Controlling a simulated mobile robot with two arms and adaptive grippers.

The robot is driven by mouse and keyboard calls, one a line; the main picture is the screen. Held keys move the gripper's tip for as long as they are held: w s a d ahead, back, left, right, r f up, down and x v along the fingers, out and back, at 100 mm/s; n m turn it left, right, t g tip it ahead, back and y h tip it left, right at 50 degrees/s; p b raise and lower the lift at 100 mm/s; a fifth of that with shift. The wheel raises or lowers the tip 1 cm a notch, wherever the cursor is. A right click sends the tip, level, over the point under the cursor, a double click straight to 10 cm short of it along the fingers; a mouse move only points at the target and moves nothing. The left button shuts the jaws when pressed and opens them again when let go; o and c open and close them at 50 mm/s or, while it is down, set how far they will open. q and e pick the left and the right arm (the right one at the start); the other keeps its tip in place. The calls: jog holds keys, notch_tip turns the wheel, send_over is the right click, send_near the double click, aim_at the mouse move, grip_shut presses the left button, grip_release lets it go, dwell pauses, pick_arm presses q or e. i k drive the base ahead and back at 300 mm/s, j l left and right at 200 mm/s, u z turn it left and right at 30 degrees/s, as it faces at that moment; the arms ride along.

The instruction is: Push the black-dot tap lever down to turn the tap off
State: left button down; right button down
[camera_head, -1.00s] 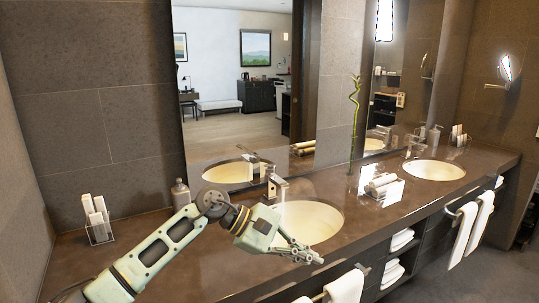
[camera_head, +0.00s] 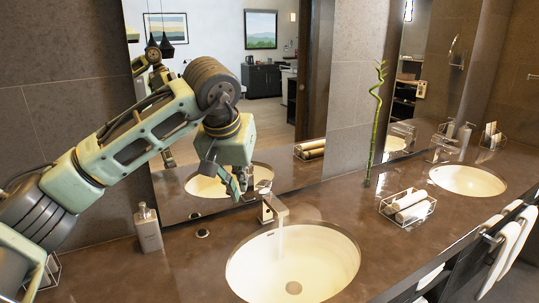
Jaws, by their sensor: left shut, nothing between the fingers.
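The near tap (camera_head: 275,207) is a square chrome spout at the back of the near basin. A pale stream of water seems to fall from it into the basin. Its lever (camera_head: 266,192) shows small near the top of the tap; I cannot make out a black dot. My left gripper (camera_head: 238,194) is shut and empty, pointing down, just left of the tap and above the counter. It appears apart from the lever. My right gripper is not in view.
The near basin (camera_head: 250,272) lies in front of the tap. A soap bottle (camera_head: 148,230) stands on the counter to the left. A wire tray (camera_head: 412,222) of rolled towels and a green stalk (camera_head: 374,125) are to the right. A mirror rises behind.

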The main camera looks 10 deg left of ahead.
aim_at(263, 184)
jog(key=i, duration=0.85)
jog(key=l, duration=0.05)
